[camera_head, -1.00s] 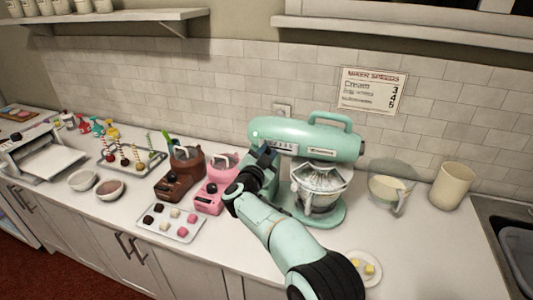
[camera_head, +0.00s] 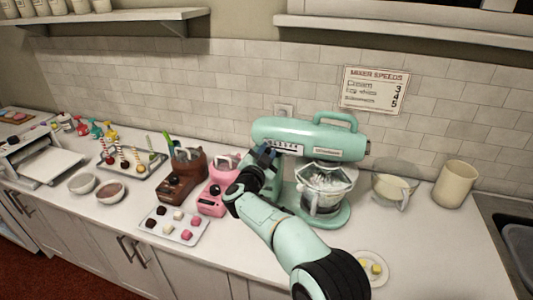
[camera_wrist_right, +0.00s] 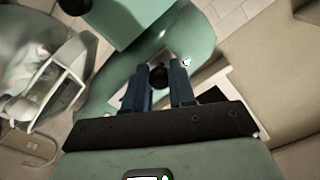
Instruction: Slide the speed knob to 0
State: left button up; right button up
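A mint-green stand mixer (camera_head: 335,137) stands on the counter against the tiled wall. A pale speed scale (camera_head: 289,148) runs along the side of its head. My right gripper (camera_head: 265,156) is at the left part of this scale and covers some of it. In the right wrist view, the small dark round speed knob (camera_wrist_right: 158,75) sits between the two dark fingers of my right gripper (camera_wrist_right: 160,82), which close in on it from both sides. The knob is hidden in the head view. The glass mixer bowl (camera_head: 326,194) is under the head. My left gripper is not in view.
Pink (camera_head: 214,198) and brown (camera_head: 178,188) machines stand left of the mixer. A tray of small cubes (camera_head: 170,233) lies in front of them. A bowl (camera_head: 392,190) and a beige canister (camera_head: 454,184) stand to the right. A speed sign (camera_head: 375,90) hangs on the wall.

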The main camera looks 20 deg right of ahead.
jog(key=o, duration=0.4)
jog(key=shift+w+a, duration=0.1)
jog(key=shift+a, duration=0.2)
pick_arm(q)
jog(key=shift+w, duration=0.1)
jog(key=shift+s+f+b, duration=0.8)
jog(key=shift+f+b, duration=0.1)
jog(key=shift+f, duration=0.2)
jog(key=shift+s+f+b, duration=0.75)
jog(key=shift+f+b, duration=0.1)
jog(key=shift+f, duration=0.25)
pick_arm(e)
jog(key=shift+v, duration=6.7)
